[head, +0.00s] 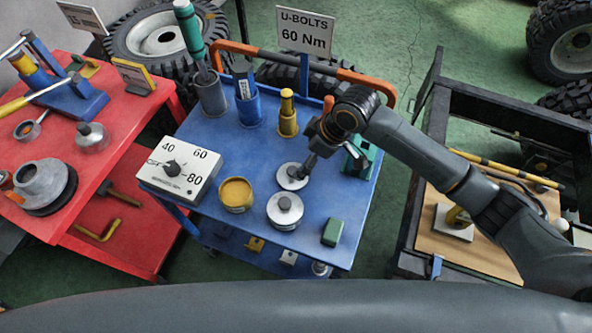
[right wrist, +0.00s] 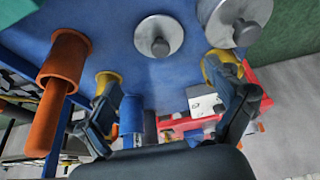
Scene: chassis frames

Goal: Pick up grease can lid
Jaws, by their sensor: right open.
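A flat grey lid with a dark centre knob (head: 287,183) lies on the blue cart top (head: 215,130); it also shows in the right wrist view (right wrist: 158,36). The open yellow grease can (head: 236,194) stands to its lower left, partly hidden by a finger in the wrist view. My right gripper (head: 304,152) is open and empty, with a finger overlapping the lid's upper right edge in the head view. The wrist view shows its fingers apart (right wrist: 160,78). My left gripper is not in view.
A white dial box (head: 178,172) stands at the cart's left. A green box (head: 358,158) is close right of the gripper; a green block (head: 332,232) is near the front edge.

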